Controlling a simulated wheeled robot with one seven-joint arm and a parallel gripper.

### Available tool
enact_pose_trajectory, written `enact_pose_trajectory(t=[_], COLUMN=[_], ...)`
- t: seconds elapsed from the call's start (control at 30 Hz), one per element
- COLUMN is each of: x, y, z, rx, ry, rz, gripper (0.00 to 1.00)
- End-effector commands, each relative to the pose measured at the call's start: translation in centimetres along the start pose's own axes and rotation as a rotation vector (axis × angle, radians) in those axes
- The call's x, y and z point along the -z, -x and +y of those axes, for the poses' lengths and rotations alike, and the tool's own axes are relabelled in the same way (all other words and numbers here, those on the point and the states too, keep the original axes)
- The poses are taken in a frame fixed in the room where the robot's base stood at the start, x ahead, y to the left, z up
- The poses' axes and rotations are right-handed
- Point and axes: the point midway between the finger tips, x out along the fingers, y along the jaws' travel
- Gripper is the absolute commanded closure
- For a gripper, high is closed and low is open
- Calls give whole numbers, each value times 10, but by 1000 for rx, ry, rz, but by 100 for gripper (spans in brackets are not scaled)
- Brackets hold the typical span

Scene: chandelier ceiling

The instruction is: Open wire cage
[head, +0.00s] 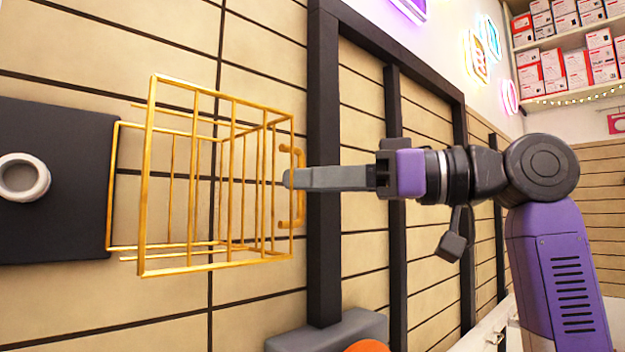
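The wire cage (233,185) is a box of gold-yellow bars in front of the tan slatted wall, left of centre in the head view. Its near face is a barred panel, with a short upright handle (298,207) on the right side. My gripper (288,179) reaches in from the right, its grey fingers level. The fingertips overlap the middle of the handle and hide that part of it. The fingers line up edge-on, so I cannot tell whether they are closed around the handle or only beside it.
A black panel with a white round fitting (22,177) is left of the cage. A dark upright post (323,260) stands just right of the handle. A grey block (330,335) and an orange rounded thing (367,346) are below. Shelves of boxes (575,70) are at upper right.

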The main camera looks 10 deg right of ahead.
Motion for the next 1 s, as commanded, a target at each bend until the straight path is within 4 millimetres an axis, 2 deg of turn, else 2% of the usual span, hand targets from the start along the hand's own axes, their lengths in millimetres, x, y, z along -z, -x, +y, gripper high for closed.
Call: enact_pose_trajectory(t=[0.27,0.37,0.7,0.83,1.0], x=[0,0,-1,0,0], y=[3,14,66,76,78], z=[0,0,0,0,0], rx=[0,-1,-1,0,1], ry=[2,2,2,1,1], rz=[2,3,1,1,1], gripper=[70,70,70,70,70])
